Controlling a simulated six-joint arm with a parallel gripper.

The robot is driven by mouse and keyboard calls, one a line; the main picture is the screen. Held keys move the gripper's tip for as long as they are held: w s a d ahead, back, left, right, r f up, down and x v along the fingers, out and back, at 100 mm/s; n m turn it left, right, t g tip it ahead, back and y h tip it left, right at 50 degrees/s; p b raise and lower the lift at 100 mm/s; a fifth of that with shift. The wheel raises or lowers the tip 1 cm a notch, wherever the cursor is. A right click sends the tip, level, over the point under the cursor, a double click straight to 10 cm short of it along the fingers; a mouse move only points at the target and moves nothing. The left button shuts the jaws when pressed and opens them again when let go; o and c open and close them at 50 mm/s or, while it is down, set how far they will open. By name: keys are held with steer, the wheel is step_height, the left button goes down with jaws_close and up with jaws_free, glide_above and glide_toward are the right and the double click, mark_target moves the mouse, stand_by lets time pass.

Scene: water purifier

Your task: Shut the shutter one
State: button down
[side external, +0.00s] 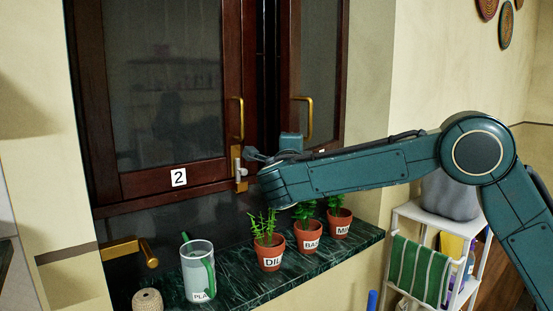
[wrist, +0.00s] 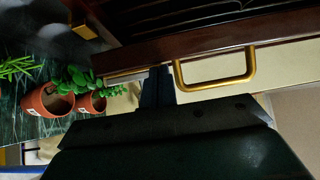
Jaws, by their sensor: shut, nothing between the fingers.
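The left shutter (side external: 165,90) bears a "2" label and has a brass handle (side external: 235,115). To its right is another dark wood shutter (side external: 318,75), with a brass handle (side external: 304,118); a dark gap shows between the two. Its lower part is hidden behind my arm, so I cannot read a number on it. My gripper (side external: 256,154) is shut and empty, in front of the gap beside a brass latch (side external: 239,168). In the wrist view my gripper (wrist: 157,78) is close to a dark wood edge, left of a brass handle (wrist: 216,72); contact is unclear.
A green marble sill (side external: 235,280) runs below the shutters. On it stand potted plants labelled DIL (side external: 269,252), BAS (side external: 308,238) and MIN (side external: 339,224), just under my arm. A white rack (side external: 438,230) stands right.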

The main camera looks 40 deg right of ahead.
steer(key=shift+w+a, duration=0.25)
steer(key=shift+w, duration=0.55)
steer(key=shift+w+a, duration=0.25)
steer(key=shift+w, duration=0.5)
steer(key=shift+w+a, duration=0.25)
steer(key=shift+w, duration=0.55)
steer(key=shift+s, duration=0.1)
steer(key=w+a, duration=0.1)
steer(key=a, duration=0.7)
stand_by(0.4)
steer(key=shift+w+a, duration=0.1)
steer(key=shift+a, duration=0.05)
